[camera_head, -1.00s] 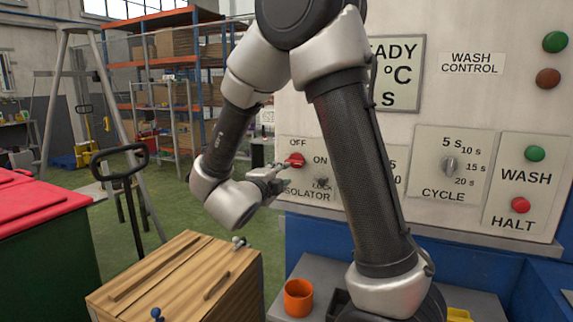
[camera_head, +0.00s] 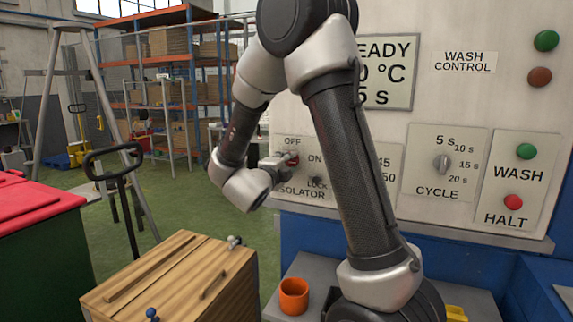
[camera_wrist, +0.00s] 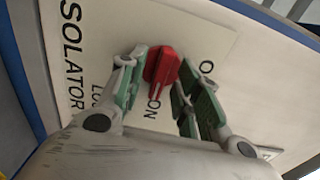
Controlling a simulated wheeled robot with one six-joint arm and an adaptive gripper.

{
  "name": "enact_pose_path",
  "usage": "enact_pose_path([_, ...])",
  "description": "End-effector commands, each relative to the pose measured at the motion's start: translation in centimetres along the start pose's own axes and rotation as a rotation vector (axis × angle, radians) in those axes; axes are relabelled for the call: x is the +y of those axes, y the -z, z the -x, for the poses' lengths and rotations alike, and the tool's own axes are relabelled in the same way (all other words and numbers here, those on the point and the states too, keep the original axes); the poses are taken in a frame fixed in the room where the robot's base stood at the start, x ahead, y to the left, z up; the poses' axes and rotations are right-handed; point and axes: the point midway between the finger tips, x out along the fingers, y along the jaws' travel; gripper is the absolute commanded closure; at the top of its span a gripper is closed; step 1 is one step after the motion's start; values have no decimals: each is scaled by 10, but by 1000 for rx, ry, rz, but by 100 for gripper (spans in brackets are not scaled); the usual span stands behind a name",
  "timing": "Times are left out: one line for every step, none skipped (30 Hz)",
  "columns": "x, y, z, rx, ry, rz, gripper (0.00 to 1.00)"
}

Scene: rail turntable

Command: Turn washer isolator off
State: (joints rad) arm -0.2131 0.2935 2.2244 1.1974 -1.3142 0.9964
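The washer isolator is a red knob (camera_head: 293,160) on a pale plate (camera_head: 300,195), with OFF above it, ON to its right and LOCK lower right. In the wrist view the red knob (camera_wrist: 162,65) sits between the green-padded fingers of my gripper (camera_wrist: 158,82); its long axis runs roughly toward the ON mark. The fingers are apart, one on each side, close to the knob; I cannot tell whether they touch it. In the head view my gripper (camera_head: 283,162) is at the panel and partly hides the knob.
The wash panel also carries a CYCLE dial (camera_head: 442,163), a green WASH button (camera_head: 527,151) and a red HALT button (camera_head: 513,202). An orange cup (camera_head: 294,296) stands on the grey shelf below. A wooden box (camera_head: 175,280) and a red-lidded bin (camera_head: 35,215) stand at left.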

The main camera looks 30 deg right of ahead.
Motion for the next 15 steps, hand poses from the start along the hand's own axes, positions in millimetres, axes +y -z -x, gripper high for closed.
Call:
enact_pose_path([0,0,0,0,0,0,76])
enact_pose_path([0,0,0,0,0,0,81])
enact_pose_path([0,0,0,0,0,0,88])
enact_pose_path([0,0,0,0,0,0,94])
enact_pose_path([0,0,0,0,0,0,99])
enact_pose_path([0,0,0,0,0,0,100])
enact_pose_path([0,0,0,0,0,0,100])
enact_pose_path([0,0,0,0,0,0,100])
enact_pose_path([0,0,0,0,0,0,100])
enact_pose_path([0,0,0,0,0,1,100])
enact_pose_path([0,0,0,0,0,1,100])
enact_pose_path([0,0,0,0,-1,4,100])
enact_pose_path([0,0,0,0,-1,6,100])
enact_pose_path([0,0,0,0,-1,10,100])
enact_pose_path([0,0,0,0,-1,16,100])
